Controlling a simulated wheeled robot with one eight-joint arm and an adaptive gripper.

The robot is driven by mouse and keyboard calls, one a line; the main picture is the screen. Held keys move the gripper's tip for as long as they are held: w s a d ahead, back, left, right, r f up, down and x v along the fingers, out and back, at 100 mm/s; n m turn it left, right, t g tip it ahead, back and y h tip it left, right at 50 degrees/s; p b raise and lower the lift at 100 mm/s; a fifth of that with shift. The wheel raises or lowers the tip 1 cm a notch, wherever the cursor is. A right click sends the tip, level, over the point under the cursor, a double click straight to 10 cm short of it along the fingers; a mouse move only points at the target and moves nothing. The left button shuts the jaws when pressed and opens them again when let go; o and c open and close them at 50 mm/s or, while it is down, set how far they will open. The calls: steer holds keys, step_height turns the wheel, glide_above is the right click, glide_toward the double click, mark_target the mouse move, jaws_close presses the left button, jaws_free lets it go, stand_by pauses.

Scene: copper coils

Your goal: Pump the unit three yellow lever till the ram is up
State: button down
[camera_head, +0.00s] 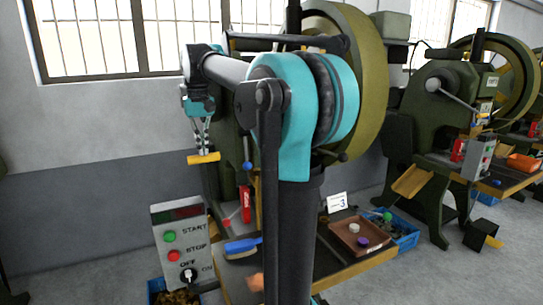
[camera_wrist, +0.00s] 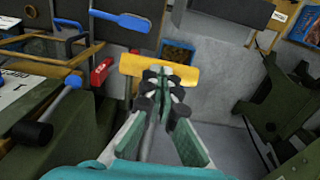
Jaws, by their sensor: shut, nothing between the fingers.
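The yellow lever (camera_head: 204,158) shows as a short bar at the left side of the green press, just below my gripper. In the wrist view the yellow lever (camera_wrist: 185,73) lies crosswise just beyond the fingertips. My gripper (camera_head: 201,146) points down with its fingers shut and empty; it also shows in the wrist view (camera_wrist: 164,85). I cannot tell whether the fingertips touch the lever. A white card (camera_head: 338,203) with a 3 stands on the bench of this press. The ram is hidden behind my arm in the head view.
A control box (camera_head: 181,243) with START and STOP buttons stands at the lower left. A blue brush (camera_head: 242,246) and a brown tray (camera_head: 362,237) lie on the bench. A second green press (camera_head: 440,110) stands at right. Grey floor is open between the presses.

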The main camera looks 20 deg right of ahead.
stand_by(0.3)
steer(key=shift+r, duration=3.5)
